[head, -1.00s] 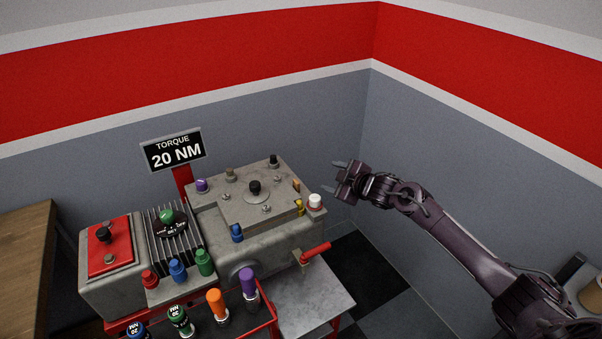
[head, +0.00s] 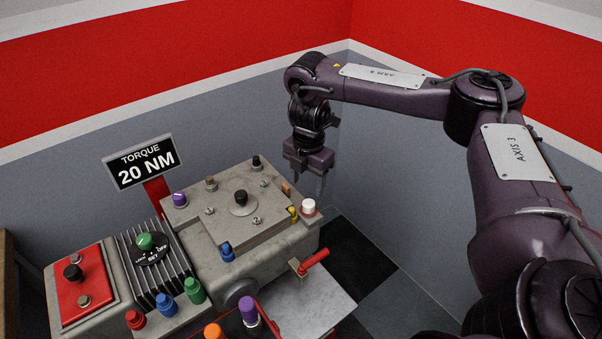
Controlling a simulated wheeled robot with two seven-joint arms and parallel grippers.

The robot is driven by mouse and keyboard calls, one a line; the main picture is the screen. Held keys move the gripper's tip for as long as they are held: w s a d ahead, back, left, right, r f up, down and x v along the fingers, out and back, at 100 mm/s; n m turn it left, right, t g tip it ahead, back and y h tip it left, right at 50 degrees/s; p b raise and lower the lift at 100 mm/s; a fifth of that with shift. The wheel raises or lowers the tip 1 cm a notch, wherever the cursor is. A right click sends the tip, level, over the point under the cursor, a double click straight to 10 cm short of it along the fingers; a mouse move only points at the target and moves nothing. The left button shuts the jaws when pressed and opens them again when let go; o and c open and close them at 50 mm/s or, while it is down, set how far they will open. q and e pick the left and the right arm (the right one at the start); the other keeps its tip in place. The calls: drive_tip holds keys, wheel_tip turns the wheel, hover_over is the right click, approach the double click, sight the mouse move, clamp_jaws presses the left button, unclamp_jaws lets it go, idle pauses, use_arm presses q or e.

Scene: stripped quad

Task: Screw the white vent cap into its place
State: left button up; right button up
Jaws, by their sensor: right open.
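The white vent cap (head: 309,206) sits upright at the right corner of the grey metal housing (head: 270,246), on a reddish base. How deep it is seated cannot be told. My right gripper (head: 322,188) points down, open and empty, with its thin fingers just above and behind the cap in the picture. The fingers look apart from the cap. The left gripper is not in view.
A red-handled lever (head: 314,259) sticks out at the housing's front right. A black knob (head: 241,197), a purple cap (head: 180,199) and a blue cap (head: 227,251) stand on the housing. A torque sign (head: 141,162) rises behind. Floor at right is free.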

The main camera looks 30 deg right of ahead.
sight(309, 202)
drive_tip(key=shift+s+d+f, duration=0.15)
drive_tip(key=shift+s+f, duration=0.05)
drive_tip(key=shift+f, duration=0.1)
wheel_tip(309, 202, down, 6)
drive_tip(key=shift+s+r, duration=0.1)
drive_tip(key=shift+r, duration=0.15)
drive_tip(key=shift+f, duration=0.65)
drive_tip(key=c, duration=1)
drive_tip(key=shift+r+m+p, duration=0.1)
drive_tip(key=shift+m+p, duration=0.2)
drive_tip(key=shift+p, duration=0.05)
drive_tip(key=shift+c, duration=0.4)
drive_tip(key=shift+m+p, duration=0.4)
drive_tip(key=shift+m, duration=0.2)
